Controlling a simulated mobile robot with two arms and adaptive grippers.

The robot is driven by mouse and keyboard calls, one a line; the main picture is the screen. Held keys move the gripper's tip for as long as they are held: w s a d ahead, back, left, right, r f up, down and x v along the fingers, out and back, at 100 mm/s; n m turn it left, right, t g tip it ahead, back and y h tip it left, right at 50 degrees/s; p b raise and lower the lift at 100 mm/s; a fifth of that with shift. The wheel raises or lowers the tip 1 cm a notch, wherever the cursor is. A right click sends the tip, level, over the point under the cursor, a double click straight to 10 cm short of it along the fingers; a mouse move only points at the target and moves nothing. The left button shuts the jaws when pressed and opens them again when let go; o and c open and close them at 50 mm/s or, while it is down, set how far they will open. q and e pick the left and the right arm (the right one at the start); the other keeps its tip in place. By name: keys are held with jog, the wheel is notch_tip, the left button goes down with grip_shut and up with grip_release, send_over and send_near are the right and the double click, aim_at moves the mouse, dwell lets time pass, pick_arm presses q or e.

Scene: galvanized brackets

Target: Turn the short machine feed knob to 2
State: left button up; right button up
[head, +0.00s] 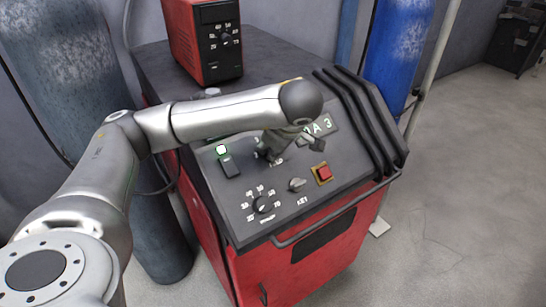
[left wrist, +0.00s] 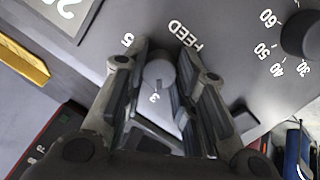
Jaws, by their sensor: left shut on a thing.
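The feed knob (left wrist: 158,72) is a small grey round knob on the dark sloping panel of the red machine (head: 300,262). In the left wrist view the word FEED stands beside it, and the figures 5 and 3 show around it; its other figures are hidden and I cannot make out its pointer. My left gripper (left wrist: 160,66) has one finger on each side of the knob and is shut on it. In the head view my left gripper (head: 271,152) reaches down to the panel and mostly hides the knob. My right gripper is not in view.
A larger black dial (head: 263,204), a key switch (head: 297,185), a red button (head: 322,173) and a black switch (head: 230,166) sit close by on the panel. A smaller red unit (head: 207,45) stands behind. A blue cylinder (head: 398,45) is at the back right; open floor lies right.

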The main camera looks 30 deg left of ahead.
pick_arm(q)
jog(key=shift+f+n+b, duration=0.15)
jog(key=shift+n+b, duration=0.3)
jog(key=shift+n, duration=1.35)
jog(key=n, duration=0.2)
jog(key=shift+n+t+y+b, duration=0.3)
jog(key=shift+y+b, duration=0.05)
jog(key=shift+y, duration=0.05)
jog(key=shift+s+d+n, duration=0.1)
jog(key=shift+n, duration=1.7)
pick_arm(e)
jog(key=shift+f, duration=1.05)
pick_arm(q)
jog(key=o, duration=1.1)
jog(key=shift+c, duration=0.2)
jog(key=shift+d+r, duration=0.1)
jog(key=shift+r, duration=0.1)
